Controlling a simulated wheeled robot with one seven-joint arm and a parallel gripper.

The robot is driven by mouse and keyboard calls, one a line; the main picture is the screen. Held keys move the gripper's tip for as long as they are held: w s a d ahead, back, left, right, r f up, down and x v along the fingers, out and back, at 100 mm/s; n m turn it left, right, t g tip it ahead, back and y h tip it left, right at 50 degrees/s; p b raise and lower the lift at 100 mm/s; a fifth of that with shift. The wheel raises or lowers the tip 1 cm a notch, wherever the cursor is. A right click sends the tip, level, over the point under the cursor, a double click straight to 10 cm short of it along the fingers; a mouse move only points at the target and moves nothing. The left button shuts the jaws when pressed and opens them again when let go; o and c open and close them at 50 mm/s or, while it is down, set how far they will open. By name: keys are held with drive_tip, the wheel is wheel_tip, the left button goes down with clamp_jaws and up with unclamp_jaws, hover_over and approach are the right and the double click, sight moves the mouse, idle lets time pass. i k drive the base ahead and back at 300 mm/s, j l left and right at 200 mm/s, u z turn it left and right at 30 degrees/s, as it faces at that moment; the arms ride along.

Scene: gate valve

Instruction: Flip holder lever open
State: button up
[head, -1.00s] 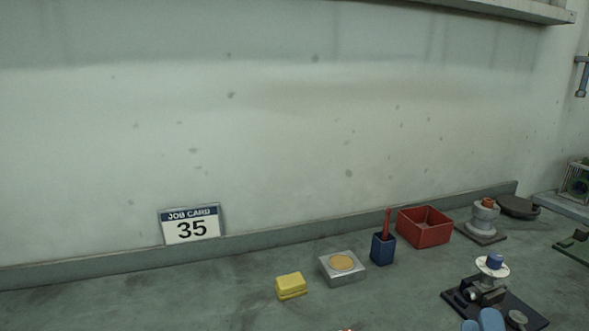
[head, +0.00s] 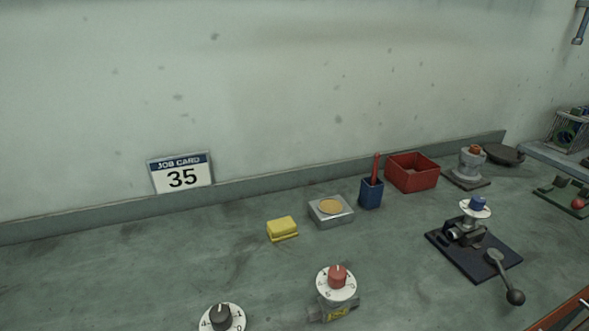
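A dark holder base plate (head: 456,256) lies on the bench at the right in the head view. It carries a metal clamp body (head: 466,232) with a white dial and blue knob (head: 478,205) on top. A grey lever (head: 502,272) with a black ball end (head: 515,297) is at the plate's front right, slanting down toward the front. I cannot tell the lever's exact clamp state. My gripper is not in view.
A red-knobbed valve (head: 338,283) and a dark-knobbed dial (head: 220,318) stand in front. A yellow block (head: 283,228), a metal block (head: 331,212), a blue cup (head: 371,192) and a red bin (head: 412,172) line the back. A red-ball device (head: 578,204) is at far right.

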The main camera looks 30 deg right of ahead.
sight(514, 297)
drive_tip(key=k+j, duration=0.25)
drive_tip(key=k, duration=0.25)
drive_tip(key=z, duration=1.6)
